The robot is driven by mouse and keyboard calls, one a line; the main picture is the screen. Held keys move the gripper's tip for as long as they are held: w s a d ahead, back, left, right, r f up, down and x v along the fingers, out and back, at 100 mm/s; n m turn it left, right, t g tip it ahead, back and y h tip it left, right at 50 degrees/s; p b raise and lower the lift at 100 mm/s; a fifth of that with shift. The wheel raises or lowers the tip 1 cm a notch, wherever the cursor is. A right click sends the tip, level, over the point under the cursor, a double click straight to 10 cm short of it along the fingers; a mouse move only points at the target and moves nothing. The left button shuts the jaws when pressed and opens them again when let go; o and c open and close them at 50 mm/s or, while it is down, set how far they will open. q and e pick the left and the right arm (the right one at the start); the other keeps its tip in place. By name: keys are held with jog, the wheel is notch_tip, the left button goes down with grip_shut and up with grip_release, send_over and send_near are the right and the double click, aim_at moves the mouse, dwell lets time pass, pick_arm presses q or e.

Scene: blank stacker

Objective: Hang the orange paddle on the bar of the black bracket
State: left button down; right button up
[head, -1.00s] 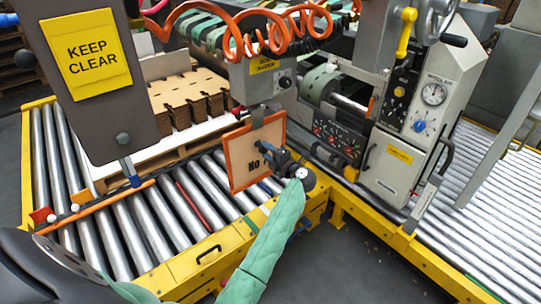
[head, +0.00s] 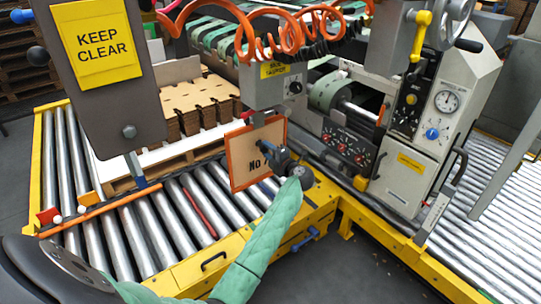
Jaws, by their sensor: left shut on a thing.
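The orange paddle (head: 243,174) is a flat tan board with an orange edge and dark "No" lettering. It stands upright at the middle of the head view, above the rollers. My left gripper (head: 275,158) is shut on it at its right side, and the gripper hides part of the lettering. The black bracket (head: 262,113) is at the paddle's top edge, below the grey machine box. I cannot tell whether the paddle touches the bracket's bar or is only in front of it. My right gripper is not in view.
A KEEP CLEAR sign (head: 95,40) on a grey panel stands at the left. Stacked cardboard blanks (head: 195,100) lie on a pallet behind the paddle. Orange coiled hose (head: 285,35) hangs above. The grey control cabinet (head: 425,130) stands close on the right. Rollers (head: 150,235) lie below.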

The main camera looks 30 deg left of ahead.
pick_arm(q)
jog(key=shift+f, duration=1.05)
jog(key=shift+b, duration=0.3)
